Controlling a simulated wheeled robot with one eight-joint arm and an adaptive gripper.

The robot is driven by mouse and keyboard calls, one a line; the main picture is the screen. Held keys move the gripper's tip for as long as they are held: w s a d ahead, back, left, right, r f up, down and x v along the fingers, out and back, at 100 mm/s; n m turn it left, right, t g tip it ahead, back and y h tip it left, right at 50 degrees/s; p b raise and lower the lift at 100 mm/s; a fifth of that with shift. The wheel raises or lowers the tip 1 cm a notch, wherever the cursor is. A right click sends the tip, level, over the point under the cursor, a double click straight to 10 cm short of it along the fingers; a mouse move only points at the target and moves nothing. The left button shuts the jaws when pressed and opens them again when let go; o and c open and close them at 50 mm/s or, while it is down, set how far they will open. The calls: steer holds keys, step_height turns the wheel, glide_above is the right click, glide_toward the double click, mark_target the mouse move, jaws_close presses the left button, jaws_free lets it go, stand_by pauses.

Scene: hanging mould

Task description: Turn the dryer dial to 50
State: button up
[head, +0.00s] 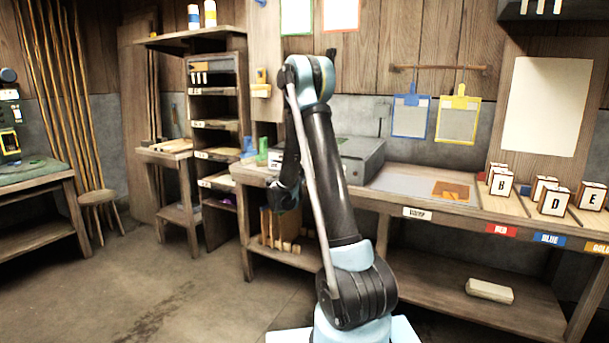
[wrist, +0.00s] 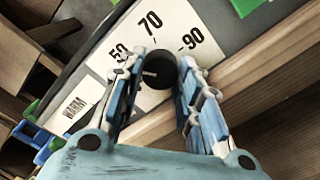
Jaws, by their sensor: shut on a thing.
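The dryer dial (wrist: 157,70) is a round black knob in the wrist view, in front of a white scale plate (wrist: 175,25) marked 50, 70 and 90. The 50 is on the left, the 70 at the top and the 90 on the right. A small pale mark shows on the knob's left part, but I cannot read its setting surely. My gripper (wrist: 160,68) is shut on the dial, one blue-padded finger on each side. In the head view, the grey dryer (head: 362,158) sits on the bench behind my arm; its dial is hidden there.
The bench edge (wrist: 250,75) runs close by the dial on the right. Green pieces (head: 257,150) stand left of the dryer. A flat grey sheet (head: 400,186) and lettered blocks (head: 500,182) lie farther right. Open floor (head: 150,290) is at the left.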

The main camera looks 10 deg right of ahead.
steer(key=shift+s+d+m, duration=0.1)
steer(key=shift+m, duration=0.4)
steer(key=o, duration=1.1)
steer(key=shift+n, duration=0.3)
steer(key=n, duration=0.5)
steer(key=shift+n, duration=0.3)
steer(key=n, duration=0.5)
steer(key=shift+n, duration=0.4)
steer(key=v, duration=1.7)
steer(key=s+d+m+g+y, duration=0.2)
steer(key=s+d+m+g, duration=0.6)
steer(key=s+d+m, duration=0.6)
steer(key=shift+s+d+f+y, duration=0.25)
steer(key=shift+s+d+y, duration=0.15)
steer(key=shift+s, duration=1.05)
